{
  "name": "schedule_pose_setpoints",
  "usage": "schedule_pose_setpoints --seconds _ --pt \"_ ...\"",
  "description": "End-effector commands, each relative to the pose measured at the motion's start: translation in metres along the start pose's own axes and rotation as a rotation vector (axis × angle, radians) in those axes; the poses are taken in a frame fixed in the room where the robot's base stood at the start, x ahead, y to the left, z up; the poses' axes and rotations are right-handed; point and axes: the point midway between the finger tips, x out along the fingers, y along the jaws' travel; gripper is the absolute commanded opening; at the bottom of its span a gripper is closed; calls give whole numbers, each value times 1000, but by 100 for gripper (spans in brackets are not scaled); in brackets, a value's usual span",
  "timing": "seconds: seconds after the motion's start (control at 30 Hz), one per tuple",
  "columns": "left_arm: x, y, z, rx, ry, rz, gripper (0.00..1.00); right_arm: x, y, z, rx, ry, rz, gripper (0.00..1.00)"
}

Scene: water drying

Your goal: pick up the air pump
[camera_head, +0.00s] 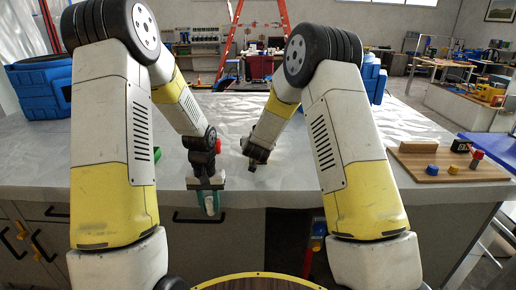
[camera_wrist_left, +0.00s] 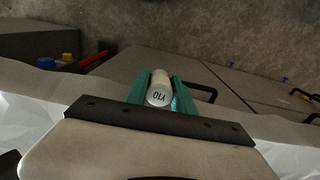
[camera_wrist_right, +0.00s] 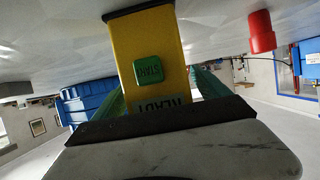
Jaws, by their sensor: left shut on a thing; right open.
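My left gripper (camera_head: 207,190) is shut on a pale cylinder (camera_head: 210,205) just over the table's front edge. In the left wrist view, the cylinder (camera_wrist_left: 160,88) with dark lettering on its end lies between the teal fingers of the left gripper (camera_wrist_left: 160,92).
A wooden board (camera_head: 435,172) at the right carries small coloured pieces. A red cylinder (camera_wrist_right: 262,32) shows in the right wrist view. Blue crates (camera_head: 38,87) stand at the far left. The table's middle back is mostly clear.

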Motion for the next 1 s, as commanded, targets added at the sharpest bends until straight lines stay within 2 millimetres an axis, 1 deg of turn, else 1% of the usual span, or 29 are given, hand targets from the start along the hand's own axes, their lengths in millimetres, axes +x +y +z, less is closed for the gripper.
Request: schedule_pose_setpoints --seconds 0.03,0.1,0.3,0.33,0.37,0.5,0.57,0.6,0.67,0.7,0.73,1.0 --pt "0 0 0 0 0 0 0 5 0 1 0 -1 0 85" --pt "0 0 0 0 0 0 0 8 0 0 0 0 0 85" --pt "0 0 0 0 0 0 0 8 0 0 0 0 0 85" --pt "0 0 0 0 0 0 0 8 0 0 0 0 0 82" --pt "0 0 0 0 0 0 0 8 0 0 0 0 0 76" --pt "0 0 0 0 0 0 0 8 0 0 0 0 0 48" --pt "0 0 0 0 0 0 0 8 0 0 0 0 0 36" --pt "0 0 0 0 0 0 0 8 0 0 0 0 0 28" --pt "0 0 0 0 0 0 0 8 0 0 0 0 0 17" --pt "0 0 0 0 0 0 0 8 0 -1 0 1 0 9" --pt "0 0 0 0 0 0 0 8 0 -1 0 1 0 6" --pt "0 0 0 0 0 0 0 6 0 -3 0 2 0 6"
